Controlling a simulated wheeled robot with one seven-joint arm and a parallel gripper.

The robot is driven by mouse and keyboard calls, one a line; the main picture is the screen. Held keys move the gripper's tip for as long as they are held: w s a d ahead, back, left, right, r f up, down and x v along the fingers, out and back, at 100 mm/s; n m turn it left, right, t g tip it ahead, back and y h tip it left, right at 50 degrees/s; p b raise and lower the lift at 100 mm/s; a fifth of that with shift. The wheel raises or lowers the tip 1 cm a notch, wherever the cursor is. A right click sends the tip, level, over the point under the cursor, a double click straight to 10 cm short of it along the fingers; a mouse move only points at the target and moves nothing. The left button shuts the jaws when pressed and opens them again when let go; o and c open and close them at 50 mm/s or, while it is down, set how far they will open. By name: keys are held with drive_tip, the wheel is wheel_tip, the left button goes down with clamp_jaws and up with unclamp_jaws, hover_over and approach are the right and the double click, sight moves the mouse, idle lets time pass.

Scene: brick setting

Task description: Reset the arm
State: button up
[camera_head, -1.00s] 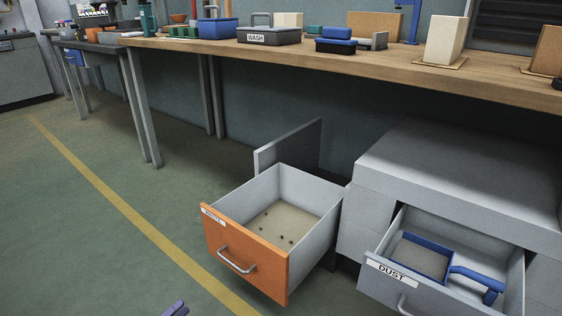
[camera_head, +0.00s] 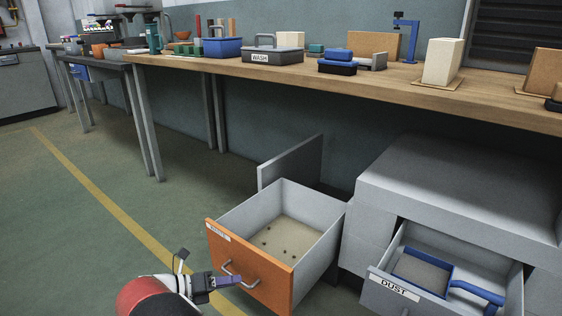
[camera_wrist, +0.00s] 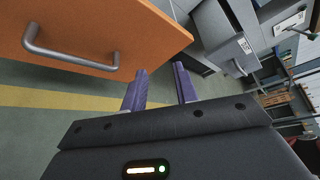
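My gripper (camera_head: 238,280) is at the bottom of the head view, in front of the open orange-fronted drawer (camera_head: 240,262). My arm's red, white and black links show below it. In the wrist view, the two purple fingers of my gripper (camera_wrist: 158,72) stand apart with nothing between them. The drawer's metal handle (camera_wrist: 70,55) is to the left of the fingers there, apart from them. In the head view the gripper overlaps the handle's lower end.
The orange drawer holds several small dark bits. A grey drawer labelled DUST (camera_head: 390,291) also stands open at the right, with a blue dustpan (camera_head: 420,271) inside. A wooden workbench (camera_head: 300,75) with boxes and tools runs behind. Green floor (camera_head: 60,220) at the left is clear.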

drive_tip(key=s+d+r+m+g+y+p, duration=0.2)
drive_tip(key=s+d+r+m+g+y, duration=0.15)
drive_tip(key=d+r+m, duration=0.65)
drive_tip(key=s+d+r+m+g+y+p, duration=0.25)
drive_tip(key=d+r+m+y, duration=0.25)
drive_tip(key=d+r+m, duration=0.5)
drive_tip(key=s+d+r+m+t+y+p, duration=0.1)
drive_tip(key=s+d+r+m+t+y, duration=0.1)
drive_tip(key=s+d+r+m, duration=0.2)
drive_tip(key=s+d+r+m+t+y+p, duration=0.1)
drive_tip(key=s+d+r+m+t+y, duration=0.1)
drive_tip(key=s+m, duration=0.8)
drive_tip(key=s+d+r+t, duration=0.1)
drive_tip(key=s+d+r, duration=0.1)
drive_tip(key=s+d, duration=0.1)
drive_tip(key=shift+s+d+m+p, duration=0.3)
drive_tip(key=shift+s+p, duration=0.1)
drive_tip(key=shift+s, duration=0.4)
drive_tip(key=shift+r+y, duration=0.15)
drive_tip(key=shift+y, duration=0.1)
